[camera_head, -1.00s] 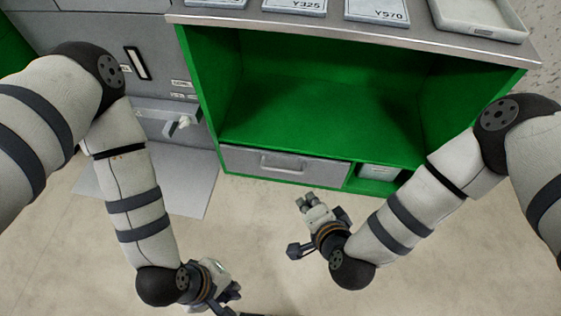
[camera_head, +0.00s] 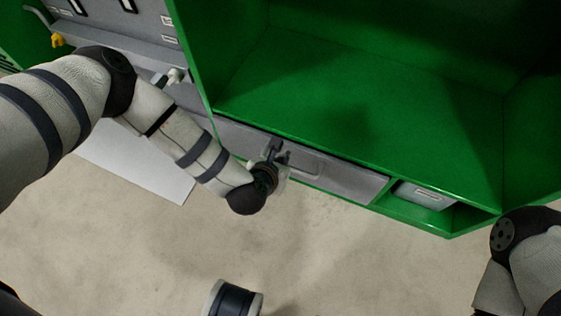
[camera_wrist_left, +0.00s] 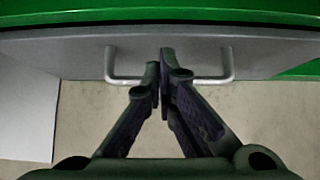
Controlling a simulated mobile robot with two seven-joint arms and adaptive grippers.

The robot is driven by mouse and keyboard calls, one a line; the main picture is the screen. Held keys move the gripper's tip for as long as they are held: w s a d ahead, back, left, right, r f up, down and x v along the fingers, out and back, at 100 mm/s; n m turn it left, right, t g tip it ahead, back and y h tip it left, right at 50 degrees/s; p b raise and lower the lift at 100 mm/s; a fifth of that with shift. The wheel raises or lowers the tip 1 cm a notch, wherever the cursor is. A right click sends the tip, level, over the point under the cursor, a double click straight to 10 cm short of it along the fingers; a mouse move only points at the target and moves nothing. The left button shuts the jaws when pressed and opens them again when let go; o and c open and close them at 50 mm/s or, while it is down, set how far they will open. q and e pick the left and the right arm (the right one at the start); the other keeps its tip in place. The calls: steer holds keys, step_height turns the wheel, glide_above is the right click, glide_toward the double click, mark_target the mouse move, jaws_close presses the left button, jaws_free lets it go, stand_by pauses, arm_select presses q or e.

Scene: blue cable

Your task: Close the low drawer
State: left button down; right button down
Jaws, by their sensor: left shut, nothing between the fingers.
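The low drawer (camera_head: 350,183) is a grey front with a pale bar handle (camera_head: 312,169), set at the bottom of the green cabinet (camera_head: 330,110). A thin dark line runs along its top edge; I cannot tell whether it sits flush. My left gripper (camera_head: 275,148) is at the left part of the drawer front, beside the handle, and hides some of it. In the left wrist view the shut fingertips (camera_wrist_left: 164,60) point at the drawer front (camera_wrist_left: 270,52), between the two ends of the handle (camera_wrist_left: 228,66). Contact is unclear. My right gripper is out of view.
A small grey bin (camera_head: 424,194) sits in the compartment right of the drawer. Grey cabinets (camera_head: 140,30) with a protruding fixture stand at the left. A pale flat sheet (camera_head: 140,165) lies on the floor. The floor (camera_head: 360,260) before the drawer is clear.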

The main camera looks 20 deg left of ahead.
mark_target(291, 147)
arm_select(q)
steer(key=b+x, duration=0.1)
steer(key=x, duration=0.3)
steer(key=shift+w, duration=0.1)
steer(key=shift+w+f+b, duration=0.1)
steer(key=shift+w+b, duration=0.45)
steer(key=shift+w, duration=0.6)
steer(key=shift+r, duration=0.2)
